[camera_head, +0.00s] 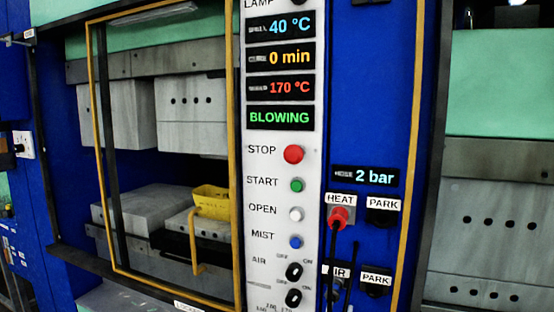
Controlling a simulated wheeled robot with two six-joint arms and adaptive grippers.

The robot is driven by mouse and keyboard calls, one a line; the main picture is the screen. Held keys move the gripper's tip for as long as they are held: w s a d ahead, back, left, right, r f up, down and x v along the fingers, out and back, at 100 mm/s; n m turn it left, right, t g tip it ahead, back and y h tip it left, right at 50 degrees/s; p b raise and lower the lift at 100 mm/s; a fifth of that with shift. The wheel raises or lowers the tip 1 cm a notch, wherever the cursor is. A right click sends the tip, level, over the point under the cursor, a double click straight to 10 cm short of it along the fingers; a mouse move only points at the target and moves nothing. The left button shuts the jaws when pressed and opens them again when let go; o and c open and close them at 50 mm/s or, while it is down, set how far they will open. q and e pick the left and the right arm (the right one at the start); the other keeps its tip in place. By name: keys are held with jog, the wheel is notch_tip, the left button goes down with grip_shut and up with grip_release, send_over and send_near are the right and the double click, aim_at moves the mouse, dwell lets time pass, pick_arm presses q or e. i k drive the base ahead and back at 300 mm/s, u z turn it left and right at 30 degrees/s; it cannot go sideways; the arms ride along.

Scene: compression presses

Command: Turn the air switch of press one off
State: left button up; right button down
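The air switch (294,271) is a black rotary knob low on the white control panel (257,190). The word AIR is at its left, with small OFF and ON marks above it on either side. Its pale mark looks tilted up and right, toward ON, but it is too small to be sure. A second black knob (293,298) sits just below it. The press (165,190) is blue with a yellow-framed door at the panel's left. I see no label that names it press one. Neither of my grippers is in view.
Stop (294,154), start (296,185), open (296,214) and mist (295,242) buttons stand above the knob. A red plug (339,217) under HEAT and dark hoses hang close at its right. A yellow container (211,200) is inside the press.

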aim_at(294, 271)
jog(key=u, duration=1.5)
jog(key=k, duration=1)
jog(key=z, duration=1.45)
jog(key=i, duration=0.5)
